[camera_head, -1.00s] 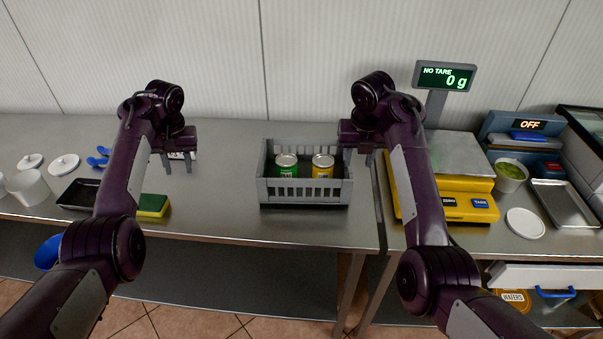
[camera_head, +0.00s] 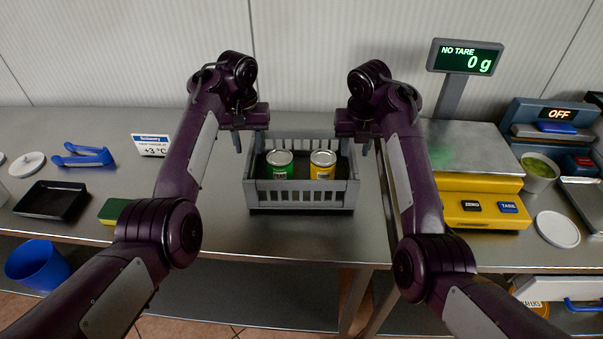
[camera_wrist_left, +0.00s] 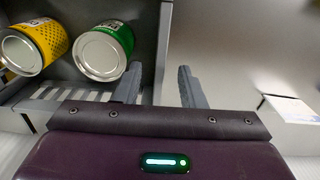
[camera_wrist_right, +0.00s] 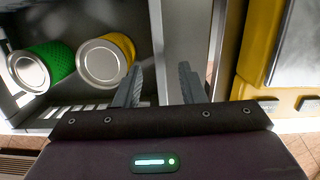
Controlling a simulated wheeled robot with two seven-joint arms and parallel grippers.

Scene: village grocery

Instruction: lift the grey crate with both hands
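The grey crate (camera_head: 301,197) stands on the steel counter with a green can (camera_head: 280,164) and a yellow can (camera_head: 323,165) inside. My left gripper (camera_head: 246,138) is at the crate's left side. In the left wrist view its open fingers (camera_wrist_left: 157,88) are on either side of the crate's end wall (camera_wrist_left: 163,50). My right gripper (camera_head: 366,143) is at the right side. In the right wrist view its open fingers (camera_wrist_right: 160,85) are on either side of the other end wall (camera_wrist_right: 157,40). I cannot tell whether any finger touches the crate.
A yellow scale (camera_head: 480,208) stands close to the right of the crate. A price card (camera_head: 152,145), blue scoops (camera_head: 83,155), a black tray (camera_head: 52,200) and a sponge (camera_head: 113,210) are on the left. The counter in front of the crate is clear.

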